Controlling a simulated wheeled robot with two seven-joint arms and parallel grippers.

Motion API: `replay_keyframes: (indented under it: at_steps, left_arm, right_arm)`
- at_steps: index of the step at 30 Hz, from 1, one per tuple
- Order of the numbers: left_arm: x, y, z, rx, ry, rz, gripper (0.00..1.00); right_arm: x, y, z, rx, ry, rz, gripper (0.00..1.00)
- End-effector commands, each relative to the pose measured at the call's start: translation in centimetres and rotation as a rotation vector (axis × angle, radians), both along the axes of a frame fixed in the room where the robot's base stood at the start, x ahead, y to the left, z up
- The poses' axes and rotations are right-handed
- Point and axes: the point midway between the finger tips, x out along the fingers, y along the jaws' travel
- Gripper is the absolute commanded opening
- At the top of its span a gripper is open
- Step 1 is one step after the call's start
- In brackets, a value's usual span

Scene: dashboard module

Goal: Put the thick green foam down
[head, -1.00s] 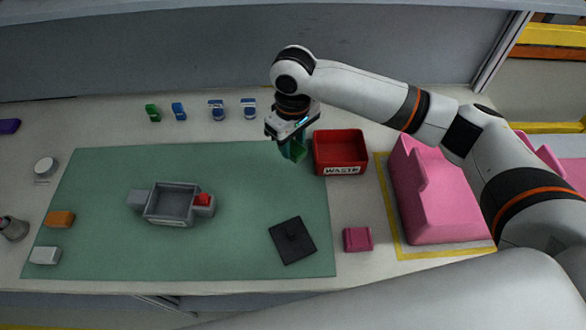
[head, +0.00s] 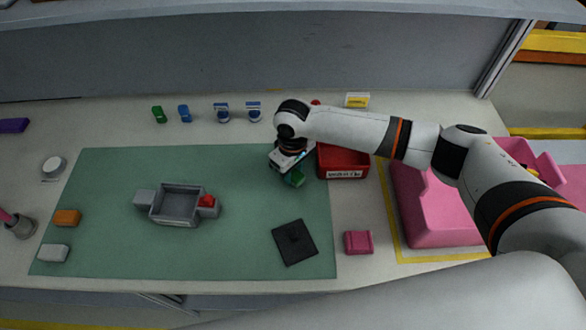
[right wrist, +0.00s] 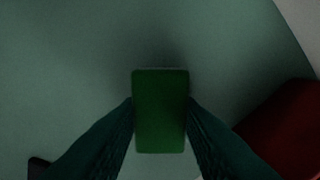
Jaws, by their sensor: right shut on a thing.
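A thick green foam block (head: 295,181) is between the fingers of my right gripper (head: 291,172), near the right back part of the green mat (head: 110,235). In the right wrist view the foam (right wrist: 160,110) is upright in the picture, with dark fingers (right wrist: 160,125) pressed on both its sides. Mat surface lies beyond it. I cannot tell whether the foam touches the mat. My left gripper is not in view.
A red waste bin (head: 343,163) stands just right of my right gripper. A grey housing (head: 176,204) with a red part and a black square plate (head: 295,242) lie on the mat. Small green and blue pieces (head: 184,114) stand behind. The mat between housing and gripper is clear.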

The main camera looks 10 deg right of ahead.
Motion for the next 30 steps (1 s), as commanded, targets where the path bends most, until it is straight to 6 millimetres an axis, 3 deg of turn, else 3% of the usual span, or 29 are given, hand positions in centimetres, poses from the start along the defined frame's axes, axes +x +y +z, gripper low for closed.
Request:
replay_keyframes:
  at_steps: [4,5,9,20,30]
  left_arm:
    - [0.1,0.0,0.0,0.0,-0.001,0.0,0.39]
    - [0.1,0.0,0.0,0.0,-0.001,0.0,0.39]
    - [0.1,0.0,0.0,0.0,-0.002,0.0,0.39]
    - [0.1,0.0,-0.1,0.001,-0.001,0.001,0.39]
    - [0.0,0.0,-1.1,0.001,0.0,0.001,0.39]
  right_arm:
    - [0.0,0.0,-0.2,0.0,0.001,-0.001,0.1]
    - [0.0,0.0,-0.3,0.0,0.001,-0.001,0.33]
    - [0.0,0.0,-0.2,0.0,0.0,-0.001,0.53]
    - [0.1,0.0,0.4,0.001,-0.001,-0.001,0.53]
    - [0.1,0.0,6.8,0.002,-0.003,0.0,0.53]
